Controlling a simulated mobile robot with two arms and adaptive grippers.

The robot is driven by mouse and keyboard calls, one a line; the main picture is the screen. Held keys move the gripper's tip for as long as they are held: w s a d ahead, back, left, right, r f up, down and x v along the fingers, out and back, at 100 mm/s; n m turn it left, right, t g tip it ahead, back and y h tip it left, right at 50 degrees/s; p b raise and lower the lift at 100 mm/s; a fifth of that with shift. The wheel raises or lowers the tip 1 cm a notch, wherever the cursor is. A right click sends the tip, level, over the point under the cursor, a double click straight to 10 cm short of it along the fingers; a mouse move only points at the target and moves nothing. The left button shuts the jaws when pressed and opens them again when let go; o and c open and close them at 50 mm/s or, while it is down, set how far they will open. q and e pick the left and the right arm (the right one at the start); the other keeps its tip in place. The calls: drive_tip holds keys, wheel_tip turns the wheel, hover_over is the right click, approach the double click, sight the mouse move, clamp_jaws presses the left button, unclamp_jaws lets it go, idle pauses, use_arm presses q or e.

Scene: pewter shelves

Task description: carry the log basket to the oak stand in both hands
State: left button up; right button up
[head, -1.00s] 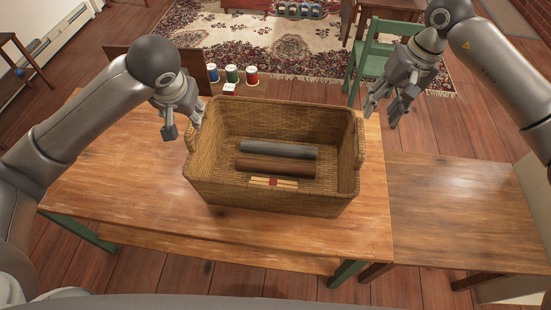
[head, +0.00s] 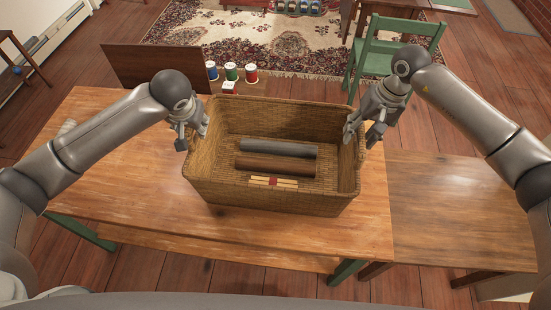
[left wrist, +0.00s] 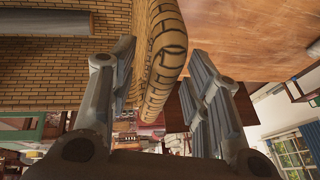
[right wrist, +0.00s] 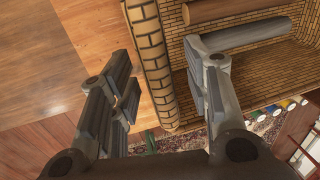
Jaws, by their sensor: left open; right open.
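The woven log basket (head: 270,197) stands upright on the wooden table. Inside lie a grey log (head: 278,149), a brown log (head: 273,165) and a bundle of pale sticks (head: 273,182). My left gripper (head: 190,141) is open at the basket's left end; in the left wrist view the handle rim (left wrist: 163,62) lies between its spread fingers. My right gripper (head: 363,133) is open at the right end; in the right wrist view the rim (right wrist: 150,65) runs between its fingers. Contact is unclear. A brown wooden top (head: 465,210) at the right may be the oak stand.
A green chair (head: 390,50) stands beyond my right gripper.

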use_arm(q)
drive_tip(key=shift+c, duration=0.2)
use_arm(e)
drive_tip(key=shift+c, duration=0.2)
use_arm(q)
clamp_jaws()
use_arm(e)
clamp_jaws()
use_arm(q)
drive_tip(key=shift+w+r, duration=0.2)
use_arm(e)
drive_tip(key=shift+w+r, duration=0.2)
